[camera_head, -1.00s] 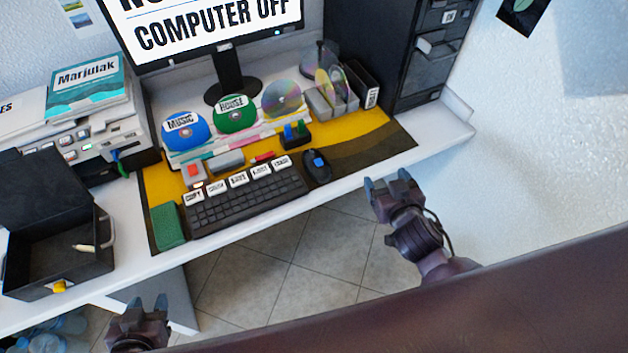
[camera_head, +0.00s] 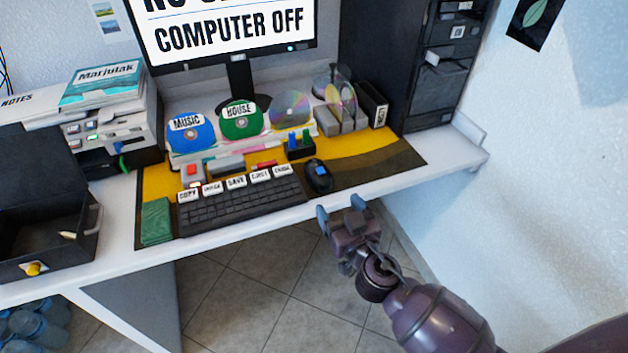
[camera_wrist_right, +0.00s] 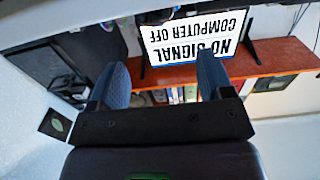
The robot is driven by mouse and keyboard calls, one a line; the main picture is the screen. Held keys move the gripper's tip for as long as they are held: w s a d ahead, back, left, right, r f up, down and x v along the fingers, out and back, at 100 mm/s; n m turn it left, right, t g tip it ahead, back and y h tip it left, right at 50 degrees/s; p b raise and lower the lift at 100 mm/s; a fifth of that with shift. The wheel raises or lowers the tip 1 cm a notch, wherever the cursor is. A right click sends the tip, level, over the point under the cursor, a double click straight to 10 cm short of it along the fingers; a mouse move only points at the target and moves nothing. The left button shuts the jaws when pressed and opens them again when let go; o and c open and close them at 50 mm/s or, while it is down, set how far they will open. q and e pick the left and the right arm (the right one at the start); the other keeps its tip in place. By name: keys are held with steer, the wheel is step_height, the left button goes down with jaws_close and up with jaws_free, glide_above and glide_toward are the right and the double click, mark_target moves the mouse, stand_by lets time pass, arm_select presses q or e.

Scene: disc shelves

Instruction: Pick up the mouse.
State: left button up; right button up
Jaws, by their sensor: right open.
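The mouse (camera_head: 318,176) is black with a blue patch on top. It lies on the dark and yellow desk mat (camera_head: 375,150), just right of the keyboard, in the head view. My right gripper (camera_head: 340,211) is open and empty, in front of the desk's front edge and a little below and right of the mouse in the picture. It is apart from the mouse. In the right wrist view my two fingers (camera_wrist_right: 163,85) stand apart with nothing between them; the mouse cannot be made out there. My left gripper is not in view.
The keyboard (camera_head: 240,202) lies left of the mouse. Behind it stand a small dark holder (camera_head: 300,150), colored discs (camera_head: 242,119) and a monitor (camera_head: 235,30). A black open box (camera_head: 45,240) sits at the left. The white desk edge (camera_head: 385,184) lies near my right gripper.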

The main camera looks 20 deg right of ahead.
mark_target(322, 173)
steer(key=w, duration=0.4)
steer(key=shift+w+r, duration=0.1)
steer(key=shift+w, duration=0.2)
steer(key=shift+w+r+p, duration=0.15)
steer(key=shift+w+p, duration=0.2)
steer(key=shift+w, duration=1.8)
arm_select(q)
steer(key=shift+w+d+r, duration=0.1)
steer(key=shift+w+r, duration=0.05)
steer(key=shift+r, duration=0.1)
arm_select(e)
steer(key=shift+w, duration=0.8)
steer(key=shift+c, duration=0.4)
steer(key=c, duration=0.6)
steer(key=shift+o, duration=0.2)
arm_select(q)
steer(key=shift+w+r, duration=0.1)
